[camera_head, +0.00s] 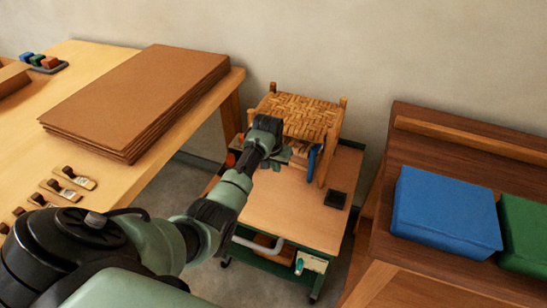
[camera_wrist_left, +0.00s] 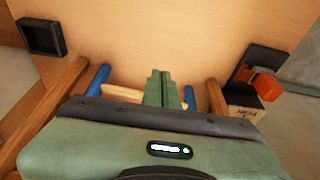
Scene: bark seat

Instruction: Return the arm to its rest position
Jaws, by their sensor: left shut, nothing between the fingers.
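My left arm reaches in from the lower left in the head view, over the small cart. My left gripper (camera_head: 272,153) is in front of the woven bark seat (camera_head: 300,112), which stands on the cart top (camera_head: 285,200). In the left wrist view my left gripper (camera_wrist_left: 162,75) has its two green fingers together with nothing between them. Two wooden legs (camera_wrist_left: 62,95) and blue parts (camera_wrist_left: 98,80) show on either side of it. The gripper hides part of the seat frame. My right gripper is not in view.
A small black tray (camera_head: 335,198) lies on the cart's right side. An orange-handled tool (camera_wrist_left: 262,85) lies to the right in the wrist view. A workbench (camera_head: 195,130) with stacked brown boards (camera_head: 140,90) is at left. A dark wooden table at right holds a blue box (camera_head: 445,212).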

